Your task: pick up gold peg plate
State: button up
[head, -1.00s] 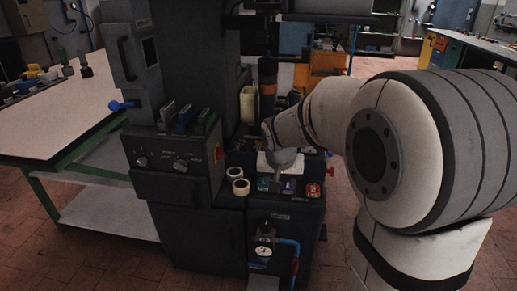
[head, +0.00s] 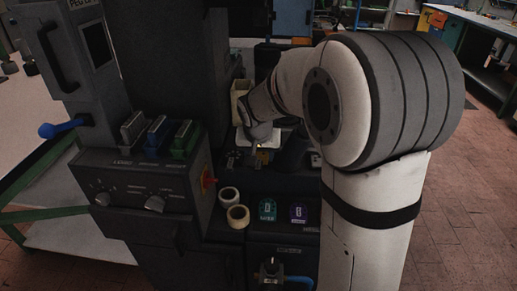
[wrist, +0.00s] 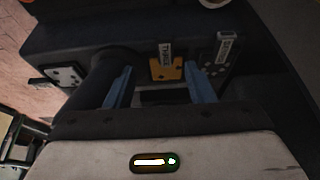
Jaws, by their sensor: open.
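The gold peg plate (wrist: 166,71) shows in the wrist view as a small gold plate with dark holes and a pale tag behind it. It lies ahead of my gripper (wrist: 159,67), in line with the gap between the two blue fingers. The fingers are apart, with nothing held between them. I cannot tell from this view how far the plate is from the fingertips. In the head view my wrist reaches down over the back of the machine's ledge, and the fingers are too small and dark to make out clearly.
A silver plate (wrist: 65,76) lies left of the gold one and a dark tagged plate (wrist: 222,52) right of it. In the head view, tape rolls (head: 238,216) and a green card (head: 267,211) sit in front. The control box (head: 135,185) stands left.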

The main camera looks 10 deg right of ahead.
aim_at(258, 166)
jog(key=x, duration=0.3)
jog(key=shift+w+a+b, duration=0.1)
jog(key=shift+w+b, duration=0.25)
jog(key=shift+b, duration=0.05)
jog(key=x, duration=0.2)
jog(key=b+x, duration=0.1)
jog(key=x, duration=0.1)
jog(key=shift+w+a+f, duration=0.1)
jog(key=shift+w+f, duration=0.1)
jog(key=shift+f, duration=0.2)
jog(key=shift+r, duration=0.1)
grip_shut()
